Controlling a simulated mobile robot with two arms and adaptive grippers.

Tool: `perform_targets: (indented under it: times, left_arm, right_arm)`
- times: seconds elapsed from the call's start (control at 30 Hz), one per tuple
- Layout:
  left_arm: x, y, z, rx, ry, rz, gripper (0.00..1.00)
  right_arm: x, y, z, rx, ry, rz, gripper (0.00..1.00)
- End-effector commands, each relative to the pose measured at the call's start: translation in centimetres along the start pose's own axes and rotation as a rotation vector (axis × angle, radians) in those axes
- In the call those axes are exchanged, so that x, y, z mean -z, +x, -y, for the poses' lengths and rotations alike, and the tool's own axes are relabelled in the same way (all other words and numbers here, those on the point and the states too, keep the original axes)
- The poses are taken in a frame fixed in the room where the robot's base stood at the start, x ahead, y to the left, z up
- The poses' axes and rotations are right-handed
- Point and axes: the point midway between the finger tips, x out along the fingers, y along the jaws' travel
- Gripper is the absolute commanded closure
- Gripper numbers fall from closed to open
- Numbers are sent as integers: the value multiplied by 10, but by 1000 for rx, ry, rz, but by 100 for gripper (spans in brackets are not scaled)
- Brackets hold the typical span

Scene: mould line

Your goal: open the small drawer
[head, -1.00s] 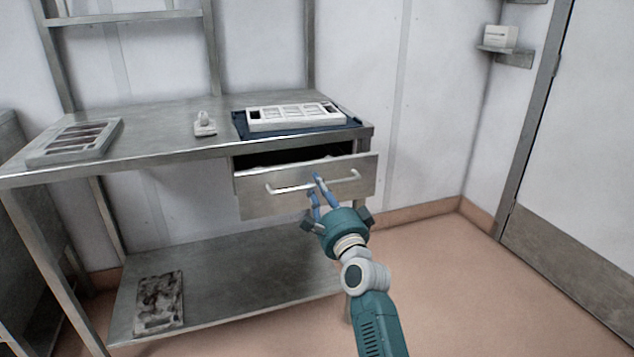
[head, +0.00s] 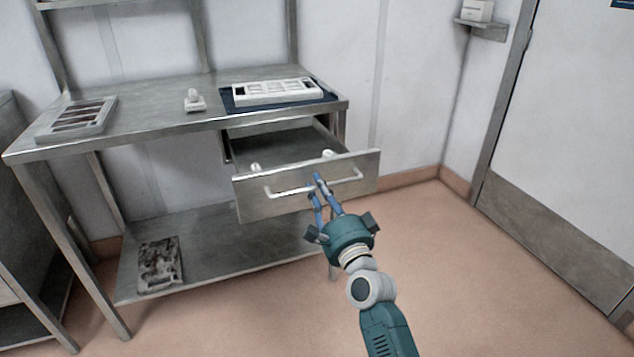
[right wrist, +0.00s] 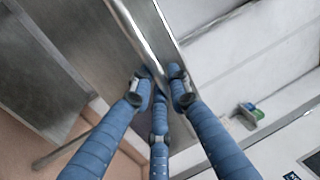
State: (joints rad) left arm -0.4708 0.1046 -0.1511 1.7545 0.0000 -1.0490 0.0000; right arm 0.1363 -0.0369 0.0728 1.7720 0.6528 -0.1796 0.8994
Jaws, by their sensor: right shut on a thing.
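The small drawer (head: 290,207) under the steel table's right end stands well out, its inside showing. Two small white things (head: 256,168) lie in it near the front, one left and one right. A pale bar handle (head: 280,191) runs across the drawer front. My right gripper (head: 318,187) is shut on the handle near its middle. In the right wrist view the blue fingers (right wrist: 160,85) close around the handle bar (right wrist: 145,40). My left gripper is not in view.
The steel table (head: 150,122) carries a white mould on a dark blue tray (head: 228,103), a small white object (head: 194,100) and a grey framed mould (head: 75,118). A stained plate (head: 159,264) lies on the lower shelf. The floor at right is clear.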

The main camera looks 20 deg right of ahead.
Motion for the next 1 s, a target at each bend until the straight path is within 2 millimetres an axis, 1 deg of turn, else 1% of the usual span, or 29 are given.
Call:
perform_targets:
  times: [0.03, 0.4, 0.43, 0.5, 0.83, 0.93, 1.0]
  left_arm:
    - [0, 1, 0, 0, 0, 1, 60]
    - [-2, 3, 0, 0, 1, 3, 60]
    - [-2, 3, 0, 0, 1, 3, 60]
    - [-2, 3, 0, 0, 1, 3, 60]
    - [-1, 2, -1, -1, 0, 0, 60]
    - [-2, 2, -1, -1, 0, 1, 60]
    - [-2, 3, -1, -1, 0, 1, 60]
  right_arm:
    - [0, 0, 2, 4, -1, -1, 100]
    - [1, -1, 2, 4, 0, -1, 100]
    - [1, -1, 2, 5, 0, -1, 81]
    - [1, -1, 2, 4, 0, -1, 68]
    - [0, -3, 1, 2, 0, -1, 68]
    - [0, -12, -1, -1, 0, -1, 68]
    - [0, -24, -1, -2, -1, -1, 68]
